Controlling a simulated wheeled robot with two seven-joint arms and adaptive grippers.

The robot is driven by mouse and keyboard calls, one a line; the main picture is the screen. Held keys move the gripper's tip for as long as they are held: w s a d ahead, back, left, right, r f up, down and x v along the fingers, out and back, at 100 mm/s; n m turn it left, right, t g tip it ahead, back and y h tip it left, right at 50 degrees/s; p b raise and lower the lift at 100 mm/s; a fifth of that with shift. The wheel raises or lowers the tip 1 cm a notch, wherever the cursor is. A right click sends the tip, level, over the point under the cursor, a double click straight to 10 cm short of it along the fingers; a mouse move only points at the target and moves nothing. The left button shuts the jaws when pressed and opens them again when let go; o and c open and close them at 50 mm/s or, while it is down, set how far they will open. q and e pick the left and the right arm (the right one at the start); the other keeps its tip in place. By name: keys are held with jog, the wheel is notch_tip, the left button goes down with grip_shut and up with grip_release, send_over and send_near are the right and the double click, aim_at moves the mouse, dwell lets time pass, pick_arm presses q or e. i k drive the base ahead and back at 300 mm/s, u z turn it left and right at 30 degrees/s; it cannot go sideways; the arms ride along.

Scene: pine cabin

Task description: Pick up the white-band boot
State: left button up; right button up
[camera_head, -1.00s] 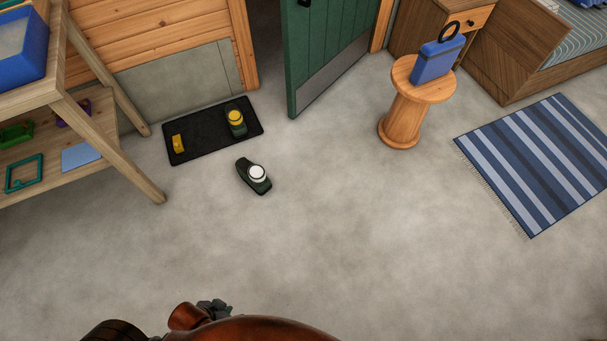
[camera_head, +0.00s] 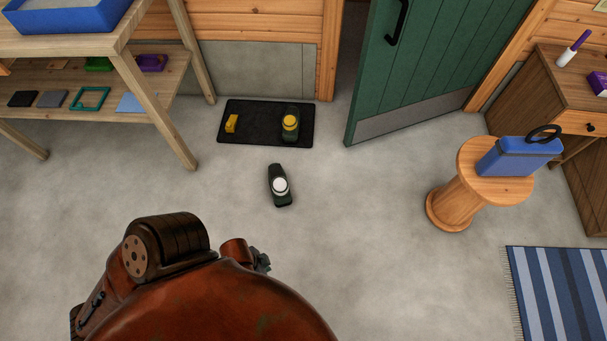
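The white-band boot (camera_head: 279,186) is dark green with a white ring at its top. It stands on the bare concrete floor, just in front of the black mat. A similar dark boot with a yellow band (camera_head: 290,124) stands on the right part of the mat. My own orange-brown body fills the bottom left of the view, below the boot.
The black mat (camera_head: 262,138) also holds a small yellow object (camera_head: 231,123). A wooden shelf (camera_head: 157,103) stands at left, a green door (camera_head: 432,70) is ajar behind. A spool stool (camera_head: 458,191) carries a blue case (camera_head: 519,157). Floor around the boot is clear.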

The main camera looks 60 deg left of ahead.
aim_at(281, 192)
jog(key=i, duration=0.4)
jog(key=u, duration=2.9)
jog(key=i, duration=0.5)
jog(key=u, duration=0.1)
